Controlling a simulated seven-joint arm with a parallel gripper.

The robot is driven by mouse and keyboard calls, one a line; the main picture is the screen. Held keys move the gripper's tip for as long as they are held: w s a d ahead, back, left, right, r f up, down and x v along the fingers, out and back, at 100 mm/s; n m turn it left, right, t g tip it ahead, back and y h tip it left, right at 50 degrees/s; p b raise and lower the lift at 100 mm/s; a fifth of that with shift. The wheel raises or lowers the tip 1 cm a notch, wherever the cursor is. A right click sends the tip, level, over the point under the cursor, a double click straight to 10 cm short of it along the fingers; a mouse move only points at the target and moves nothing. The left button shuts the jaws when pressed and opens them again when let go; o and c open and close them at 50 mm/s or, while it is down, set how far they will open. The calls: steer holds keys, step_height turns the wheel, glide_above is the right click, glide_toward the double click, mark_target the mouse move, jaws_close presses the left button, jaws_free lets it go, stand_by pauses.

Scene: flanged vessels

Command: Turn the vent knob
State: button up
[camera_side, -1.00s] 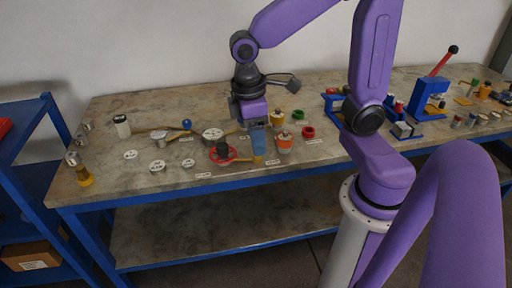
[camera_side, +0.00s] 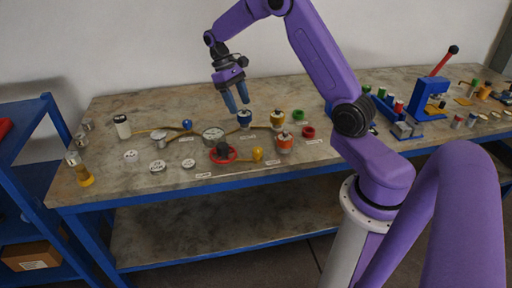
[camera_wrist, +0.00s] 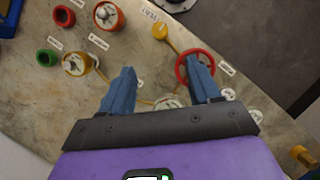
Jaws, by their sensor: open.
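I cannot read the labels, so I cannot tell which part is the vent knob. A red handwheel with a dark centre (camera_side: 222,154) sits near the front; the right finger partly covers it in the wrist view (camera_wrist: 182,70). A yellow knob (camera_side: 257,154) on a yellow arm is right of it. A blue knob (camera_side: 187,124) stands farther back left.
An orange vessel (camera_side: 284,144) and a yellow-topped vessel (camera_side: 277,117) stand right, beside a red ring (camera_side: 308,132) and a green ring (camera_side: 298,116). A round gauge-like lid (camera_side: 212,134) is behind the handwheel. White discs (camera_side: 157,167) lie left. A blue press (camera_side: 430,100) is far right.

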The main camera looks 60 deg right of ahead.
mark_target(257, 149)
steer(key=x, duration=1.7)
steer(key=shift+f, duration=0.15)
steer(key=c, duration=1)
